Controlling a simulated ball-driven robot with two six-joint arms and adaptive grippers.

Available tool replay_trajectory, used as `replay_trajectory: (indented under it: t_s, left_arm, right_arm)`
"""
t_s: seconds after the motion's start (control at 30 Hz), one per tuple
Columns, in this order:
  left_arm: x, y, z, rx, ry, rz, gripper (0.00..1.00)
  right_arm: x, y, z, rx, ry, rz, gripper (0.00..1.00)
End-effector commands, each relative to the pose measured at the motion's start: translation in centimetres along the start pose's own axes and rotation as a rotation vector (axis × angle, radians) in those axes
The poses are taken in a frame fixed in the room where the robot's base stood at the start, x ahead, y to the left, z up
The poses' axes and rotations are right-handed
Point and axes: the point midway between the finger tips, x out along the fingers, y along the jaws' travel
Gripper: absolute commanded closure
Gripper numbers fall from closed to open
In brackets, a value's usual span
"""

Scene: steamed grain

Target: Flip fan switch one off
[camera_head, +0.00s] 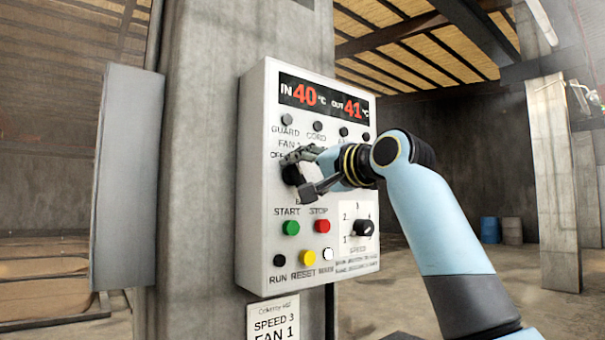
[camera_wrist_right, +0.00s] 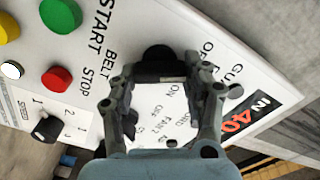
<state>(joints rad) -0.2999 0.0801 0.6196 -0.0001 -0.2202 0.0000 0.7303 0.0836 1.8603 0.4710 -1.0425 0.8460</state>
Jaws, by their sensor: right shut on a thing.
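The white control panel (camera_head: 258,215) is fixed to a concrete column. The black knob of the fan one switch (camera_head: 292,174) is at the panel's left, under the "FAN 1" label. It also shows in the right wrist view (camera_wrist_right: 158,54). My right gripper (camera_head: 308,174) is at this knob, its fingers on both sides and closed on it. In the right wrist view the fingertips (camera_wrist_right: 163,74) meet the knob's near part. The gripper hides part of the lettering and the panel's middle right. The knob's exact setting cannot be told. My left gripper is not in view.
Below are a green start button (camera_head: 291,228), a red stop button (camera_head: 322,226), a yellow reset button (camera_head: 308,257) and a black speed dial (camera_head: 363,228). A grey cabinet (camera_head: 127,180) stands left of the panel. The space before the panel's lower part is clear.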

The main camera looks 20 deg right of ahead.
Motion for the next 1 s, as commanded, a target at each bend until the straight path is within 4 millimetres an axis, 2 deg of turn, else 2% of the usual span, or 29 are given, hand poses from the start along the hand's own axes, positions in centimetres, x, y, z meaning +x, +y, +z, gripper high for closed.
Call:
replay_trajectory:
  t_s: [0.2,0.53,0.57,0.7,0.73,1.0]
  left_arm:
    - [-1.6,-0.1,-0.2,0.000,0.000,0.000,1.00]
    - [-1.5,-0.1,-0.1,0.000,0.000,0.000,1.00]
    - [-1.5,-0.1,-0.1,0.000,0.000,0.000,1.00]
    - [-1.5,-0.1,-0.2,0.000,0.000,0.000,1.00]
    - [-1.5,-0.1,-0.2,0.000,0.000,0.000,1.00]
    - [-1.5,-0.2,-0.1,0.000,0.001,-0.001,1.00]
  right_arm:
    - [0.0,-0.2,-0.1,-0.137,-0.002,0.002,0.83]
    - [0.0,0.0,0.0,-0.174,-0.001,0.001,0.83]
    - [0.0,0.0,0.0,-0.174,-0.001,0.002,0.49]
    - [0.0,0.0,0.0,-0.173,-0.001,0.001,0.30]
    - [0.0,0.0,0.0,-0.173,-0.001,0.001,0.27]
    - [-0.1,-0.1,0.0,-0.172,-0.001,0.001,0.27]
